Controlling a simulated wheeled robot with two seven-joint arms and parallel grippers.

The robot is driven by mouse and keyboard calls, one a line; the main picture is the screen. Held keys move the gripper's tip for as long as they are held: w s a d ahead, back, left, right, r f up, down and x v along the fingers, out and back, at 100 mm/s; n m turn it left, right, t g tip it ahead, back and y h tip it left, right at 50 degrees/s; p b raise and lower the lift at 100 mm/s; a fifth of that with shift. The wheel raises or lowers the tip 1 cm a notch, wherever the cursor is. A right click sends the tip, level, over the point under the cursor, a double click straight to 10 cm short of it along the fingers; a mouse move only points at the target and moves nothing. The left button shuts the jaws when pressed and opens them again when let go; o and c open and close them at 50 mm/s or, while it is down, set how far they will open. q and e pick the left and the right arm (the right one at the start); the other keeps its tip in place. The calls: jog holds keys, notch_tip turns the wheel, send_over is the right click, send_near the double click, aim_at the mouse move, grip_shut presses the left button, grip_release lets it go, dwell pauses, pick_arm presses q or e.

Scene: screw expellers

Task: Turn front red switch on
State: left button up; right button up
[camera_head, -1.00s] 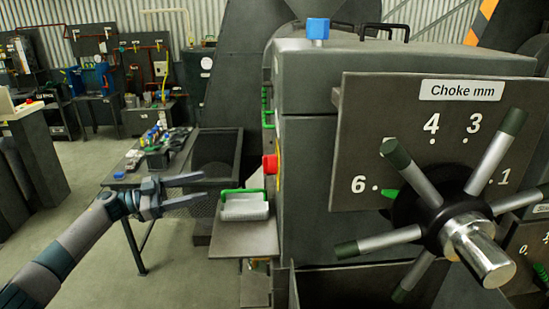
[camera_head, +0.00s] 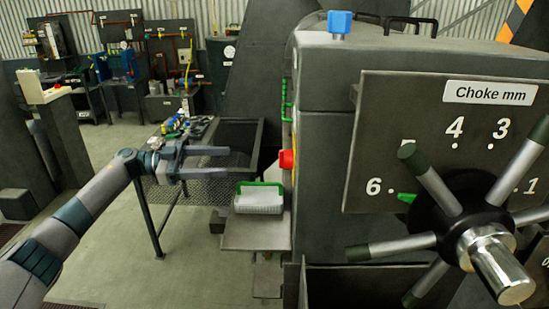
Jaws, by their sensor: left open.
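The red switch (camera_head: 286,160) is a red knob on a yellow base. It sticks out from the left side of the grey machine (camera_head: 322,150). My left gripper (camera_head: 228,162) is open and empty, with its two fingers pointing right toward the red switch. A clear gap lies between the fingertips and the switch in the picture. My right gripper is not in view.
A tray with a green handle (camera_head: 259,198) sits on a ledge (camera_head: 255,236) below the switch. A choke handwheel (camera_head: 460,220) with several spokes stands at the right. A table with tools (camera_head: 160,185) is behind my left gripper.

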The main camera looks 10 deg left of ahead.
pick_arm(q)
jog(key=p, duration=0.6)
send_near(286, 159)
jog(key=w+d, duration=0.4)
jog(key=d, duration=0.1)
jog(key=shift+d+f, duration=0.6)
jog(key=shift+d, duration=0.05)
jog(key=c, duration=1)
